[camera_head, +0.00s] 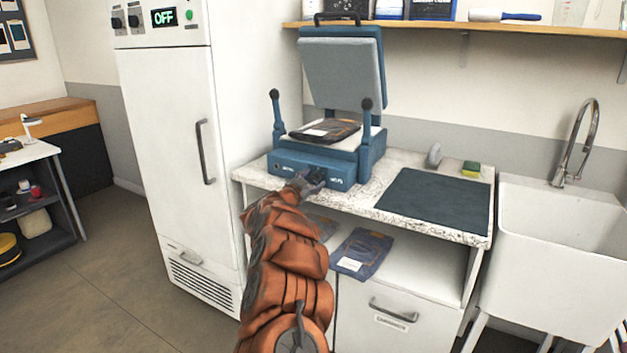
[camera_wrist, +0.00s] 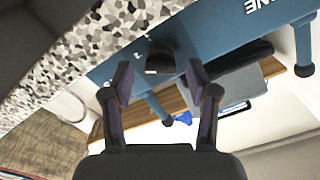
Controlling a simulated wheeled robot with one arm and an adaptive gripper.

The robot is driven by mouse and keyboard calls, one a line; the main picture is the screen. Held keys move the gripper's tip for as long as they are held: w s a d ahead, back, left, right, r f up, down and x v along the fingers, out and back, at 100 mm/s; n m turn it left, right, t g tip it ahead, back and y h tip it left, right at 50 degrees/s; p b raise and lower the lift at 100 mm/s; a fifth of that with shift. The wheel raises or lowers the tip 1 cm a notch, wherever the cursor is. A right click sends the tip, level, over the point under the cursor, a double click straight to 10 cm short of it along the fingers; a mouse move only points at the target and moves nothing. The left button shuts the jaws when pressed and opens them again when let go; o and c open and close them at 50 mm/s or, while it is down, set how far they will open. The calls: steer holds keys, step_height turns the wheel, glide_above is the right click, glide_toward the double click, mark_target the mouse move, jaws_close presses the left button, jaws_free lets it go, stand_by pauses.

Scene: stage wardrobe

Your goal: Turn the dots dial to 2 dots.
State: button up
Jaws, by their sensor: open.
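A blue heat press (camera_head: 290,158) stands on the counter with its lid raised. In the wrist view, a dark round dial (camera_wrist: 160,58) sits on the press's blue front panel, with a pale mark on its edge. Small white marks show on the panel beside it, too small to read as dot counts. My gripper (camera_wrist: 157,77) is open, with one finger on each side of the dial; I cannot tell whether they touch it. In the head view, my gripper (camera_head: 312,181) is at the press's front and hides the dial.
A dark folded garment (camera_head: 325,131) lies on the press. The speckled counter (camera_head: 440,225) also holds a dark mat (camera_head: 435,198) and a sponge (camera_head: 471,168). A white cabinet (camera_head: 165,130) with an "OFF" display stands left, a sink (camera_head: 560,235) right. Another packet (camera_head: 362,252) lies below the counter.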

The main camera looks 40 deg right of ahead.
steer(key=v, duration=1.1)
steer(key=shift+d, duration=0.1)
stand_by(0.6)
